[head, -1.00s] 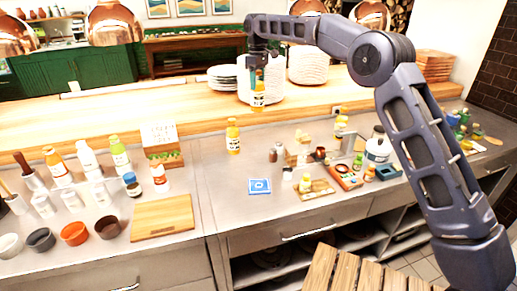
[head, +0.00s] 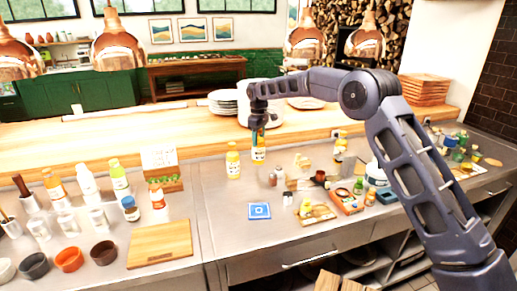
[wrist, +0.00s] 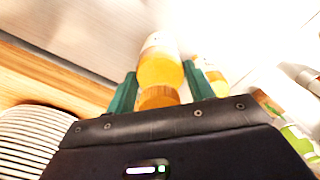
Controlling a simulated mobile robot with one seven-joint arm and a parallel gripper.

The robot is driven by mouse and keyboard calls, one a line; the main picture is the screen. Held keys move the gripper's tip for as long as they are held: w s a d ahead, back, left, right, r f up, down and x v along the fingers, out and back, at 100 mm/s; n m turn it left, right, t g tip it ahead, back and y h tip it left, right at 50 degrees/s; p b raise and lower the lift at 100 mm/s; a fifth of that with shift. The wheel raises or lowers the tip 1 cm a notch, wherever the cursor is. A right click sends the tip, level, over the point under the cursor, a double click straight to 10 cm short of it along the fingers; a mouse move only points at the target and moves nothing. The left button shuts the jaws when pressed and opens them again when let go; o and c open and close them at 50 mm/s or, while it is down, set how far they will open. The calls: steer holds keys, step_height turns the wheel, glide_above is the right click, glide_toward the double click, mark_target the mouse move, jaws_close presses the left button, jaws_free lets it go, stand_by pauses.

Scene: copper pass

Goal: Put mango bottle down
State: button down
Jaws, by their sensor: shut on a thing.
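The mango bottle (head: 258,154), orange-yellow with a pale label too small to read, is upright near the back of the steel counter. My gripper (head: 259,134) is above it, with its green fingers closed on either side of its upper part. In the wrist view the bottle (wrist: 160,68) sits between the two fingers (wrist: 160,80), its orange cap toward the palm. I cannot tell whether its base touches the counter. A similar orange-yellow bottle (head: 233,162) stands just to its left, apart from it.
A blue square card (head: 260,211) lies in front on the clear middle of the counter. Small jars and an orange-red tray (head: 347,202) crowd the right. A raised wooden ledge (head: 120,140) with stacked plates (head: 222,102) runs behind. A cutting board (head: 160,244) lies left.

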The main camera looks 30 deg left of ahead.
mark_target(259, 147)
steer(key=shift+f, duration=2.55)
steer(key=c, duration=0.6)
jaws_free()
steer(key=shift+o, duration=0.2)
step_height(259, 147, up, 12)
